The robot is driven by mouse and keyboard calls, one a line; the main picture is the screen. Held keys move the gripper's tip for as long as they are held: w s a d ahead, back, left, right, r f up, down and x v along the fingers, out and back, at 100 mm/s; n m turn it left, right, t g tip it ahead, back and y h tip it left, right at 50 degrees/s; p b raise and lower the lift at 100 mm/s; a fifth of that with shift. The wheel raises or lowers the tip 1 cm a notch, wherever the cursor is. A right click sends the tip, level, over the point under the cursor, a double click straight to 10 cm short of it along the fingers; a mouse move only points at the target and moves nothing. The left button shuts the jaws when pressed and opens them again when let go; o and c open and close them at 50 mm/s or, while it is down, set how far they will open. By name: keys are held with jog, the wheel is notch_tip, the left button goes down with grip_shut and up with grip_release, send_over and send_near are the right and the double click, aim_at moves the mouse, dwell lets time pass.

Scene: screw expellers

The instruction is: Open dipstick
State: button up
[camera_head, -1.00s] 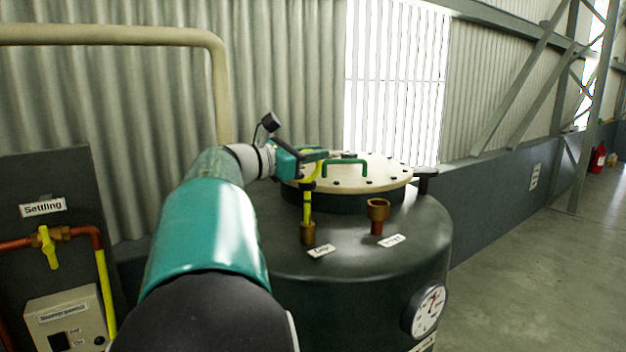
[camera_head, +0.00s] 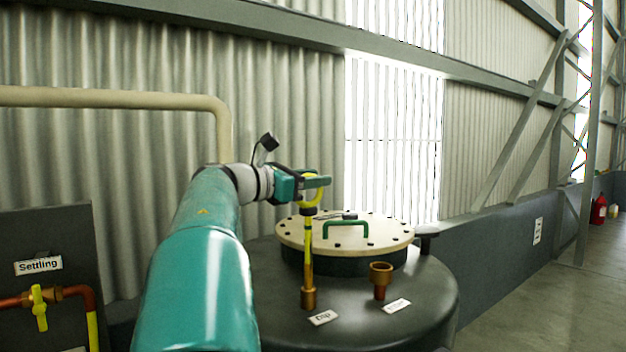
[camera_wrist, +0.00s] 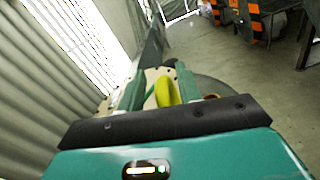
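The dipstick (camera_head: 308,243) is a yellow rod with a rounded yellow handle at its top. It stands upright, its lower end inside a brass fitting (camera_head: 308,298) on the dark tank top, with a long stretch of rod showing above the fitting. My gripper (camera_head: 312,184) is at the handle and shut on it. In the wrist view the yellow handle (camera_wrist: 164,92) shows between my two green fingers. The dipstick's lower end is hidden in the fitting.
The tank (camera_head: 430,292) has a cream bolted lid (camera_head: 385,236) with a green handle (camera_head: 345,229) behind the dipstick. An open brass funnel fitting (camera_head: 381,272) stands to its right. A corrugated wall (camera_head: 120,150) is behind. The space above the tank is clear.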

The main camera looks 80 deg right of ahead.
jog(key=shift+s, duration=0.2)
jog(key=v, duration=1.4)
jog(key=w+a+f+t+y, duration=0.2)
jog(key=w+a+f+t, duration=0.2)
jog(key=a+f, duration=0.25)
jog(key=w+a+f+m+t+y, duration=0.1)
jog(key=w+a+f+t, duration=0.2)
jog(key=a+f+t, duration=0.4)
jog(key=w+a+f+t+y, duration=0.2)
jog(key=w+a+f, duration=0.25)
jog(key=f, duration=0.35)
jog(key=s+a+f+m+t+y, duration=0.1)
jog(key=a+f+m+y, duration=0.1)
jog(key=a+f, duration=0.3)
jog(key=a+f+m+t+y, duration=0.2)
jog(key=a+f, duration=0.3)
jog(key=a, duration=0.7)
jog(key=s+a+f+m+t+y, duration=0.1)
jog(key=a+f+y, duration=0.3)
jog(key=a, duration=0.5)
jog(key=shift+s+a+f+m+y, duration=0.3)
jog(key=shift+s+f+m, duration=0.1)
jog(key=shift+f+m, duration=0.5)
